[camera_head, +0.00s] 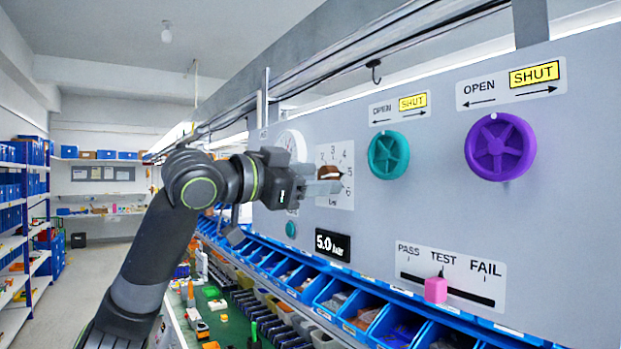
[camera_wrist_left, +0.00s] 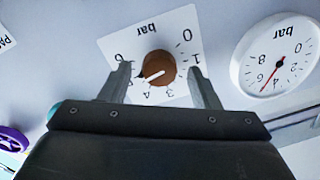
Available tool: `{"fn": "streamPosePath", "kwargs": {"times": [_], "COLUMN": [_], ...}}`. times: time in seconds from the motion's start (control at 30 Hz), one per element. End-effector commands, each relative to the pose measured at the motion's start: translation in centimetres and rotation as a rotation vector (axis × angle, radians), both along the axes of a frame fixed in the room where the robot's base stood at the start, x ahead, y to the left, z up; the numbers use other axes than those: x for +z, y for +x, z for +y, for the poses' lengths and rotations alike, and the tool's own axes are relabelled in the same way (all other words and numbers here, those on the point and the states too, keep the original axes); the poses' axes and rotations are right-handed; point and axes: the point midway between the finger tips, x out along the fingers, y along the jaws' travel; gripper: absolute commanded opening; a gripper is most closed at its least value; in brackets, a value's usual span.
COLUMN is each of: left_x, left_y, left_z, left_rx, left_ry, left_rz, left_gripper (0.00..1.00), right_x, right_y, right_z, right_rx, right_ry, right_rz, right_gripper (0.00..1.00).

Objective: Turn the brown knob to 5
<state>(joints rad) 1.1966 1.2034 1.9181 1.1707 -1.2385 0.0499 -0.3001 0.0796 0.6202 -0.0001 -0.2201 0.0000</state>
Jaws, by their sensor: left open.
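The brown knob (camera_head: 328,172) sits on a white dial plate (camera_head: 341,157) on the grey panel, partly behind my left gripper (camera_head: 329,181). In the left wrist view the knob (camera_wrist_left: 158,66) appears upside down, between the two spread fingers of the left gripper (camera_wrist_left: 158,70). The fingers are open, with a gap visible on each side of the knob. The knob's white mark points to the lower left there, between 4 and 6, towards where a finger hides the 5. A display (camera_head: 332,244) below reads 5.0 bar. My right gripper is out of view.
A round bar gauge (camera_wrist_left: 276,56) is beside the dial plate. Teal (camera_head: 389,155) and purple (camera_head: 500,147) handwheels are to the right of the knob. A pink slider (camera_head: 436,290) stands at TEST. Blue bins (camera_head: 333,303) line the panel's foot.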

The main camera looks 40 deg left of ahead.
Motion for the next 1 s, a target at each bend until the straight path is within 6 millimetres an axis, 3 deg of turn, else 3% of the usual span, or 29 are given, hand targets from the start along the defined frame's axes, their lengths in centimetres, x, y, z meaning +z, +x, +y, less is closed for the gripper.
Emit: {"fn": "streamPosePath", "kwargs": {"times": [0.27, 1.0], "left_x": [-0.4, -0.5], "left_y": [-1.6, -14.5], "left_z": [0.7, 5.0], "left_rx": [0.003, 0.002], "left_ry": [0.003, -0.001], "left_rz": [-0.001, -0.004], "left_gripper": [0.56, 0.56], "right_x": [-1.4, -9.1], "right_y": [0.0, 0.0], "right_z": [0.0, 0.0], "right_rx": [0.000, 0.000], "right_ry": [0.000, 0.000], "right_rz": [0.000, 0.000], "right_gripper": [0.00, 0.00]}}
